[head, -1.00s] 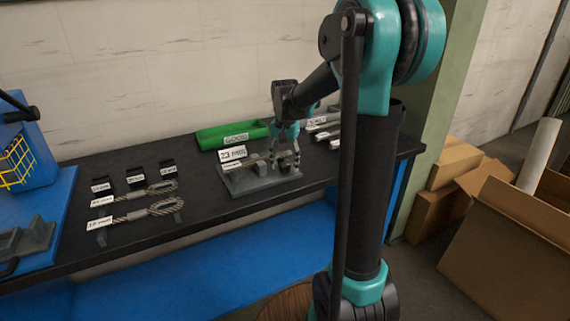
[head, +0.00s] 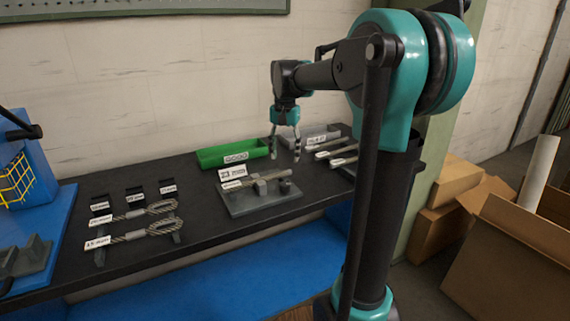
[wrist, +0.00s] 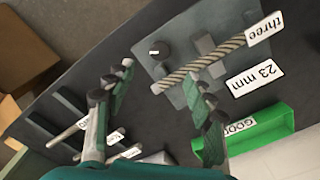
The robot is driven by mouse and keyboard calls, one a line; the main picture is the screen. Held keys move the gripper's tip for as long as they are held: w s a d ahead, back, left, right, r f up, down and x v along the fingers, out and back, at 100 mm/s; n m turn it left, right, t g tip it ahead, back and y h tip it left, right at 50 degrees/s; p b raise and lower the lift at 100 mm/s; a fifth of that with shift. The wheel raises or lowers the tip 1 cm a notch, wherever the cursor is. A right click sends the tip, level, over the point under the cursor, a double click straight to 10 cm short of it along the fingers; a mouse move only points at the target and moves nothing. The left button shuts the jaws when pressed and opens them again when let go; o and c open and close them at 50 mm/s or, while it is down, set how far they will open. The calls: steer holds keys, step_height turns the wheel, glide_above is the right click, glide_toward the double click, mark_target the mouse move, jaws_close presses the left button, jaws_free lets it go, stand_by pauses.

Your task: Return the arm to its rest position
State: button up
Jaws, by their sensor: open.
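My gripper (head: 285,142) is open and empty, pointing down above the back of the bench in the head view. Its two spread fingers also show in the wrist view (wrist: 158,95). Below and left of it in the head view is a grey fixture plate (head: 245,205) with blocks. A rope piece labelled "three" (wrist: 210,62) lies across the blocks, apart from my fingers. A "23 mm" label (wrist: 256,79) stands beside it.
A green "GOOD" bin (head: 225,155) and a grey bin (head: 318,136) stand at the back of the black bench (head: 205,220). Looped rope pieces (head: 140,223) lie on a rack at left. Cardboard boxes (head: 510,245) stand on the floor at right.

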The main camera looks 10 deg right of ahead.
steer(key=shift+r, duration=0.25)
steer(key=s+d+f+n+t, duration=0.2)
steer(key=s+f, duration=0.9)
steer(key=s+d+f+n+t, duration=0.2)
steer(key=s+f+n, duration=0.1)
steer(key=s+f, duration=0.8)
steer(key=shift+s+d+f+n, duration=0.15)
steer(key=shift+s+f+n, duration=0.15)
steer(key=shift+f, duration=0.35)
steer(key=shift+w, duration=0.1)
stand_by(2.0)
